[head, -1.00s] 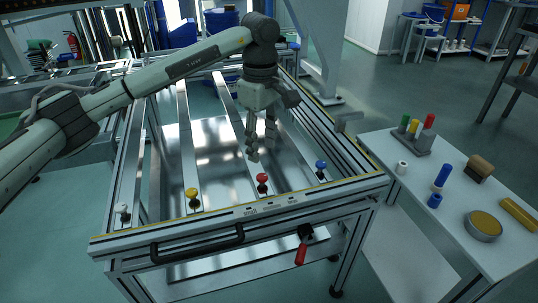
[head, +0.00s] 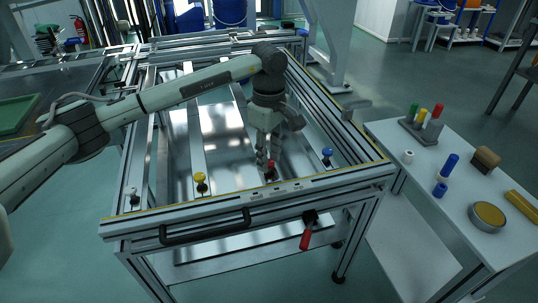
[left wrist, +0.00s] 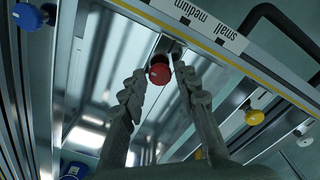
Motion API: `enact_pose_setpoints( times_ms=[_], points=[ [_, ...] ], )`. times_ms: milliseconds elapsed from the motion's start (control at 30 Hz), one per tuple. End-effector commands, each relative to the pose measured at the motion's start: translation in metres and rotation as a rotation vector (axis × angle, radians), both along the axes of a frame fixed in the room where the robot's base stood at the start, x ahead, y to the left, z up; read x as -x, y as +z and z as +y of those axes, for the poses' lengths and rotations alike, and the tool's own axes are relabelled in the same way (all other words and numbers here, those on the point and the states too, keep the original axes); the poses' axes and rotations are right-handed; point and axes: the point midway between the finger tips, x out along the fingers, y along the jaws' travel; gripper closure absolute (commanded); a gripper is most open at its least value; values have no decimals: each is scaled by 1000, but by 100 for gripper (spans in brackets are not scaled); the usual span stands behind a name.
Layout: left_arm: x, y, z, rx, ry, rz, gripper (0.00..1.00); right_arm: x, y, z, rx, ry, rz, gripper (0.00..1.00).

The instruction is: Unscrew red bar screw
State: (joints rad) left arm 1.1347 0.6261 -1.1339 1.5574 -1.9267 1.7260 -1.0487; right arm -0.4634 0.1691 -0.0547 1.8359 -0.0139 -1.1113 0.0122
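The red bar screw (head: 270,167) stands at the front rail of the panel frame, third knob from the left; its round red head also shows in the left wrist view (left wrist: 160,73). My left gripper (head: 267,161) points down just above and beside it. In the left wrist view the two fingers of my left gripper (left wrist: 160,80) are apart, one on each side of the red head, with gaps visible. The gripper is open and holds nothing. The screw's lower part is hidden under its head. My right gripper is not in view.
Along the same rail are a white knob (head: 134,195), a yellow knob (head: 200,179) and a blue knob (head: 327,153). A black handle (head: 205,228) and a red-handled lever (head: 306,238) are on the frame's front. A white side table (head: 420,175) with small parts stands at the right.

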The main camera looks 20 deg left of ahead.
Motion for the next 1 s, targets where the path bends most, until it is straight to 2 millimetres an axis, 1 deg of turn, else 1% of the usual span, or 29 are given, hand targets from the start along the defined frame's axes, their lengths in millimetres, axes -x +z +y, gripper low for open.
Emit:
enact_pose_setpoints(
  times_ms=[33, 200, 467, 667, 833, 900, 1000],
  points=[
    [0, 0, 0, 0, 0, 0, 79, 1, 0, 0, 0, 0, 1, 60],
    [0, 0, 0, 0, 0, 0, 100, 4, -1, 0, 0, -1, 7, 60],
    [0, 0, 0, 0, 13, 0, 100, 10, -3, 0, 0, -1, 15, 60],
    [0, 0, 0, -1, 83, -1, 100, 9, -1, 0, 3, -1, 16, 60],
    [0, -1, 0, -1, 201, -1, 100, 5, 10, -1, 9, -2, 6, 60],
    [0, -1, 0, -1, 261, -1, 100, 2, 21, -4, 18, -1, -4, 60],
    [0, -1, 0, -1, 355, -1, 100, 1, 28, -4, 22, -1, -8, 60]
  ],
)
